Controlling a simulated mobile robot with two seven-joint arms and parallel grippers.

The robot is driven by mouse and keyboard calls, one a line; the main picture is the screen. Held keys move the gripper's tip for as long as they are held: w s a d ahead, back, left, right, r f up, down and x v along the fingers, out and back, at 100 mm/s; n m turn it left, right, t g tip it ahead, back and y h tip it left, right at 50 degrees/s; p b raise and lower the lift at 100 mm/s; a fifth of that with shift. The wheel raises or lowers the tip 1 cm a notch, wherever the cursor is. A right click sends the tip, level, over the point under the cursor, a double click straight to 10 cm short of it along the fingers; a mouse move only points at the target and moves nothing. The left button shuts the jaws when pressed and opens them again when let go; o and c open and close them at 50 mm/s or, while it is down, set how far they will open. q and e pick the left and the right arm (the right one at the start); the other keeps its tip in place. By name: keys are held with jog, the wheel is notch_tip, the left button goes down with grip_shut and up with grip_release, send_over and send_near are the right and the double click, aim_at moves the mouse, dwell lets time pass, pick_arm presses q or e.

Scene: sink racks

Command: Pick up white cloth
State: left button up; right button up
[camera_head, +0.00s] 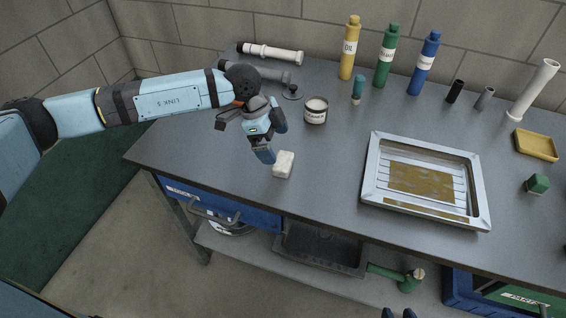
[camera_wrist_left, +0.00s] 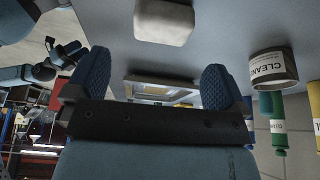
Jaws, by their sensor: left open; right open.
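The white cloth (camera_head: 284,164) is a small folded block lying on the grey workbench near its front edge. It also shows at the top of the left wrist view (camera_wrist_left: 164,22). My left gripper (camera_head: 273,138) is open and empty, just above and left of the cloth in the head view. Its two blue fingers stand wide apart in the left wrist view (camera_wrist_left: 157,75), with the cloth beyond the tips and untouched. Only the fingertips of my right gripper (camera_head: 399,313) show at the bottom edge of the head view; they are apart.
A cleaner tin (camera_head: 316,111) stands behind the cloth. A metal tray (camera_head: 372,170) with a brown-stained rack lies to the right. Yellow (camera_head: 349,50), green (camera_head: 386,57) and blue (camera_head: 424,65) bottles stand at the back. The bench between cloth and tray is clear.

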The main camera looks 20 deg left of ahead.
aim_at(282, 160)
pick_arm(q)
jog(key=shift+x, duration=1.35)
jog(key=x, duration=0.4)
jog(key=shift+w+a+f, duration=0.15)
jog(key=shift+f, duration=0.25)
jog(key=c, duration=0.9)
pick_arm(e)
jog(key=shift+w+r, duration=0.2)
jog(key=shift+w, duration=0.15)
pick_arm(q)
jog(key=shift+r, duration=0.1)
notch_tip(282, 160, up, 20)
jog(key=shift+f, duration=0.1)
